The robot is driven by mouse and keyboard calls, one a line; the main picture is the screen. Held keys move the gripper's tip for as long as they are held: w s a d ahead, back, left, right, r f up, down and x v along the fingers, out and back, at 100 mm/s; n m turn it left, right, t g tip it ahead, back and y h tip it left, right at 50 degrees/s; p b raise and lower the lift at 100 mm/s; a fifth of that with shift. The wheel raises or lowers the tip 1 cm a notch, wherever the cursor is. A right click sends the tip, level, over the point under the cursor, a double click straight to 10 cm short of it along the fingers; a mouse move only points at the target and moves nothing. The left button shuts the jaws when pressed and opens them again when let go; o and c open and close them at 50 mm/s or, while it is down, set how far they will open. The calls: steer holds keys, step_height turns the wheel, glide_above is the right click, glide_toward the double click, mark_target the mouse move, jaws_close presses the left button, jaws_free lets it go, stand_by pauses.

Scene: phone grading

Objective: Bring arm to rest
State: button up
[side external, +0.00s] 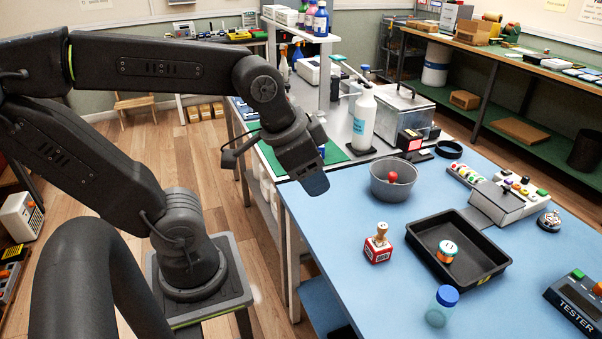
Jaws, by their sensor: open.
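My arm reaches in from the left of the side external view, with its elbow raised. My gripper (314,184) points down at the left edge of the blue work table (345,290), above the surface and apart from everything on it. Its jaws are open, and I see nothing held in them. The fingertips are small and dark in this view.
On the blue table are a grey bowl (391,190) with a red item, a stamp (378,246) on a red block, a black tray (485,272) holding a small can (447,251), a blue-capped jar (441,307) and a tester (582,302). A white spray bottle (363,122) stands behind.

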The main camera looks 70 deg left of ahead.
steer(key=shift+s+d+f+n, duration=0.1)
steer(key=shift+s+n, duration=0.7)
steer(key=shift+s, duration=0.05)
